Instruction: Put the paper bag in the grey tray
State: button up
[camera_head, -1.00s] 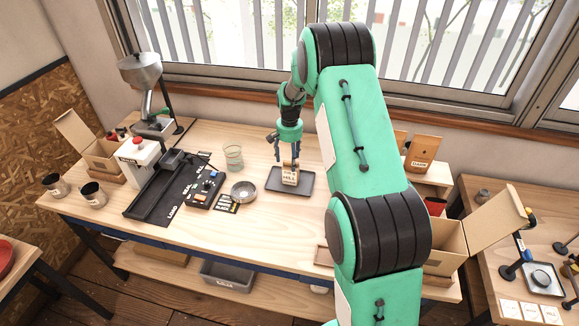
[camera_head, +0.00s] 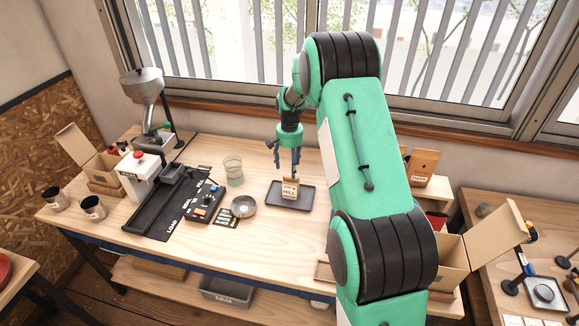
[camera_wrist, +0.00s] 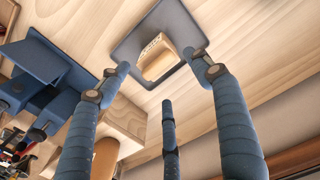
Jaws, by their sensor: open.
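The small tan paper bag (camera_head: 290,189) with a pale printed label stands upright on the grey tray (camera_head: 306,197), on the wooden bench. In the wrist view the bag (camera_wrist: 157,62) lies inside the outline of the tray (camera_wrist: 188,22). My gripper (camera_head: 286,165) is above the bag, pointing down. Its fingers are spread apart and empty in the wrist view (camera_wrist: 158,65); the bag shows beyond and between the tips. A small gap seems to separate the fingertips from the bag's top in the head view.
A glass (camera_head: 233,171), a metal bowl (camera_head: 243,206) and a control box (camera_head: 205,205) stand left of the tray. A grinder (camera_head: 147,95) is farther left. An open cardboard box (camera_head: 458,262) is at right. Bare bench lies in front of the tray.

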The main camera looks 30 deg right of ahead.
jog(key=s+a+r+n+t, duration=0.1)
jog(key=s+a+r, duration=0.45)
jog(key=r, duration=0.35)
jog(key=s+a+r+n+t, duration=0.1)
jog(key=s+a+r+n, duration=0.1)
jog(key=s+a+r, duration=0.5)
jog(key=s+a+r+n+t, duration=0.1)
jog(key=s+a+r, duration=0.3)
jog(key=r, duration=0.6)
jog(key=s+a+r+n+t, duration=0.1)
jog(key=s+a, duration=0.3)
jog(key=s, duration=0.5)
jog(key=s+a+r+n, duration=0.2)
jog(key=s+a, duration=0.2)
jog(key=s, duration=0.5)
jog(key=s+a+r+n+t, duration=0.1)
jog(key=s+a, duration=0.3)
jog(key=s, duration=0.4)
jog(key=shift+s+r+n+t, duration=0.3)
jog(key=shift+s+n, duration=0.1)
notch_tip(320, 180, down, 5)
jog(key=b, duration=0.4)
jog(key=shift+r+b, duration=0.2)
jog(key=shift+b, duration=0.15)
